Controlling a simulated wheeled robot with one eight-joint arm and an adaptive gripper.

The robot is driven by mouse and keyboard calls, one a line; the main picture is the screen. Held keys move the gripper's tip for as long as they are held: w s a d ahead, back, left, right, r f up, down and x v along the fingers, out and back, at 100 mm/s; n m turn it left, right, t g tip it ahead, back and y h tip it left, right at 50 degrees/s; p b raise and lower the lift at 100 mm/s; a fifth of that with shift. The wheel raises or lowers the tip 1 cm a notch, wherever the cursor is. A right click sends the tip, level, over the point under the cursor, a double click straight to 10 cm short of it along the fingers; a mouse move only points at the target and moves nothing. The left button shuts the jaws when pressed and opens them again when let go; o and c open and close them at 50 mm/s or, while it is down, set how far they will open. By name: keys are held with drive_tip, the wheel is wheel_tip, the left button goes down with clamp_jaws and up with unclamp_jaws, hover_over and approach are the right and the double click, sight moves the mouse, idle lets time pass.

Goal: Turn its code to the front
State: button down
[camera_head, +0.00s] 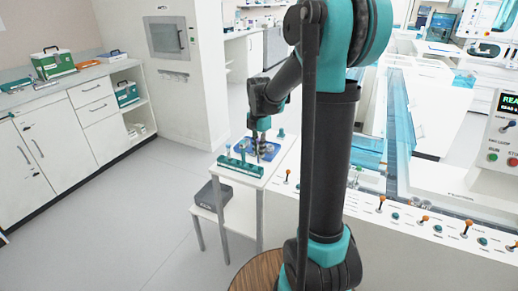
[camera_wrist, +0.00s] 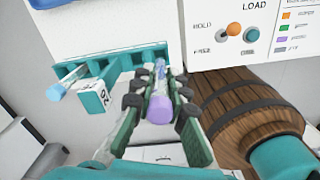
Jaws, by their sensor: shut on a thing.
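In the wrist view, my gripper (camera_wrist: 160,88) is shut on a tube (camera_wrist: 158,108) with a purple cap, between two green fingers with dark pads. The cap faces the camera and the clear body runs away from it. I cannot make out a code on the tube. In the head view, my gripper (camera_head: 259,147) is low over the blue mat (camera_head: 270,154) on a small white table; the tube is too small to tell there. A teal rack (camera_head: 240,167) stands at the table's near edge. The rack (camera_wrist: 98,72) also shows left of my gripper in the wrist view.
A blue-capped tube (camera_wrist: 57,92) and a white marked block (camera_wrist: 93,97) are at the rack. A white LOAD panel (camera_wrist: 285,45) with an orange knob is at the upper right. A long white console (camera_head: 400,205) with levers runs right of the table. Open floor (camera_head: 120,220) lies left.

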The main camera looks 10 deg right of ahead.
sight(259, 164)
drive_tip(key=shift+f, duration=2.6)
drive_tip(key=n, duration=0.7)
drive_tip(key=shift+f, duration=0.1)
drive_tip(key=c, duration=1.4)
unclamp_jaws()
drive_tip(key=shift+c, duration=0.2)
